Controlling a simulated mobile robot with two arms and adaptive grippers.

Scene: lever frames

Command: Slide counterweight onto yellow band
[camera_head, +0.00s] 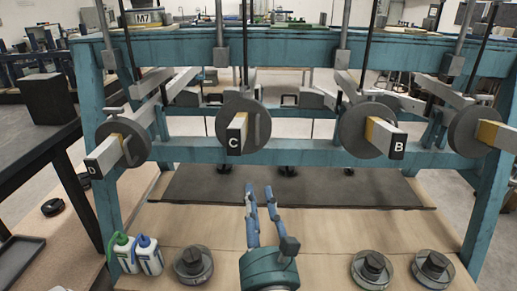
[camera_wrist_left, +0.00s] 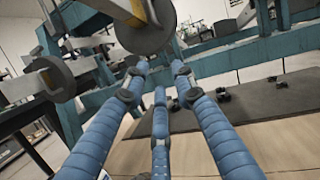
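Lever C's counterweight, a grey disc (camera_head: 262,124), hangs on its beam behind a yellow band (camera_head: 240,121). Lever D has a disc (camera_head: 134,148) with yellow (camera_head: 116,138) beside it. Lever B's disc (camera_head: 353,132) sits behind a yellow band (camera_head: 372,130). A fourth disc (camera_head: 462,128) at the far right also has yellow (camera_head: 487,132) in front; its letter is out of view. My left gripper (camera_head: 259,188) is open and empty, below and in front of lever C. In the left wrist view its fingers (camera_wrist_left: 160,80) are spread below a disc (camera_wrist_left: 147,30). My right gripper is not seen.
A teal frame (camera_head: 310,157) carries the levers. A dark mat (camera_head: 330,188) lies on the wooden surface below. Loose round weights (camera_head: 193,264), (camera_head: 371,268), (camera_head: 433,266) and bottles (camera_head: 147,254) stand along the front. Vertical rods rise near the levers.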

